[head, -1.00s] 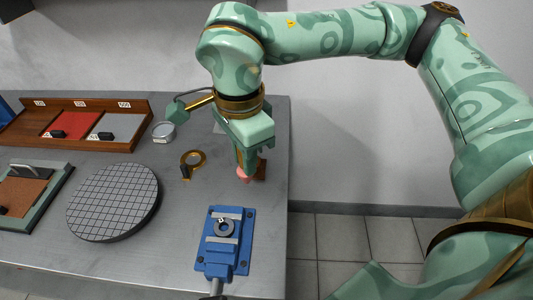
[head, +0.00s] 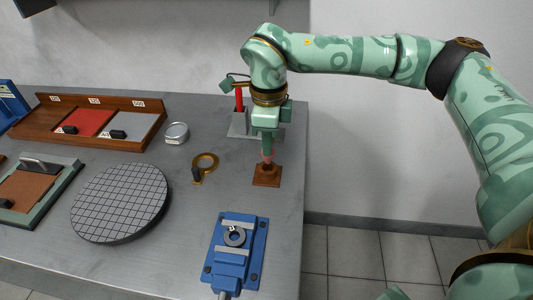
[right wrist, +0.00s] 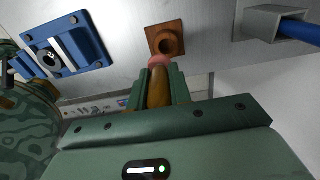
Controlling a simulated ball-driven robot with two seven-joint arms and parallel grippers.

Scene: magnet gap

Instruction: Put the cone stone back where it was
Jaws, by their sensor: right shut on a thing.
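The cone stone (right wrist: 157,86) shows a brown body and a pink end. My right gripper (right wrist: 160,82) is shut on its brown body. The pink end points at a small square wooden block (right wrist: 166,41) with a round hole. In the head view the right gripper (head: 267,152) points down over this wooden block (head: 267,176), at the table's right side. The pink end (head: 267,160) is just above the block or at its top; I cannot tell if they touch. In the wrist view the hole looks empty. My left gripper is not in view.
A brass ring (head: 206,163) and a round tin (head: 176,132) lie left of the block. A blue vise (head: 236,252) with a grey ring is nearer. A gridded disc (head: 120,200) and a wooden tray (head: 140,148) are further left.

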